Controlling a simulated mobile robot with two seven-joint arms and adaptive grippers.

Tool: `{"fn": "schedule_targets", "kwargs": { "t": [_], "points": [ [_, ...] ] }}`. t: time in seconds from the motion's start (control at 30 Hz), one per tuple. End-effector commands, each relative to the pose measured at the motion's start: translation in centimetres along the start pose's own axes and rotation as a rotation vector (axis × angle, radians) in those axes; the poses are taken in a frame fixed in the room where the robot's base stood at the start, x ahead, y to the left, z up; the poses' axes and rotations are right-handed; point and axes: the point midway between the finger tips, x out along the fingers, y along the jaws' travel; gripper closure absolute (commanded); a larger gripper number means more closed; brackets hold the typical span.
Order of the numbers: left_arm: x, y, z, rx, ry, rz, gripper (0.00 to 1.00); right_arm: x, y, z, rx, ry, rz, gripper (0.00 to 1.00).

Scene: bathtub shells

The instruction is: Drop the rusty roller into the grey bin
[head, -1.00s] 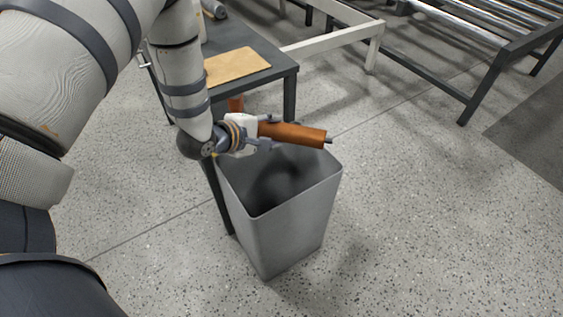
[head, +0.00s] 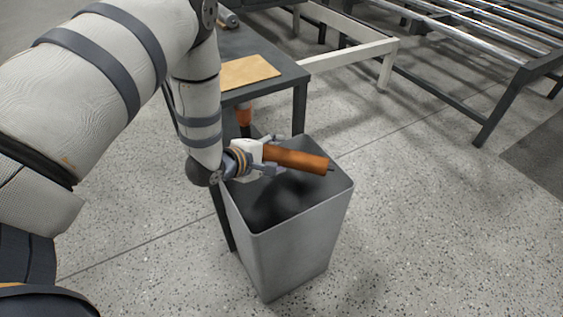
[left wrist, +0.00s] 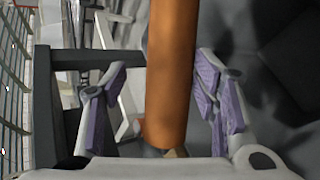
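The rusty roller (head: 297,159) is an orange-brown cylinder with a short dark shaft end. It is over the mouth of the grey bin (head: 290,252), tilted slightly down to the right. My left gripper (head: 272,153) is above the bin's back left rim. Its fingers are spread, with the roller between them. In the left wrist view the roller (left wrist: 172,75) lies between the purple finger pads of my gripper (left wrist: 160,100). A gap shows on its left side; on the right it is close to the pads, and contact is unclear. My right gripper is not in view.
A dark table (head: 290,75) with a tan board (head: 249,71) stands behind and left of the bin. A white frame (head: 350,56) and a roller conveyor (head: 480,40) are at the back. The speckled floor (head: 430,230) right of the bin is clear.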

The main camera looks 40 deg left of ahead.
Motion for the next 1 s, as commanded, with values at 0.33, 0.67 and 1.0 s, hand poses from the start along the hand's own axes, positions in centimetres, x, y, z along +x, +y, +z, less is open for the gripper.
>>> {"fn": "schedule_targets", "kwargs": {
  "t": [0.33,0.67,1.0],
  "points": [
    [-0.6,-0.1,-0.1,-0.001,0.002,-0.003,0.38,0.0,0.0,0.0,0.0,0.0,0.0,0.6],
    [-8.7,0.0,0.0,-0.005,0.001,-0.001,0.38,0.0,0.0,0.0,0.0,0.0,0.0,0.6],
    [-12.1,0.0,0.0,-0.001,-0.001,0.001,0.38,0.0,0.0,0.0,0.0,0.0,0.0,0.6]
  ]
}}
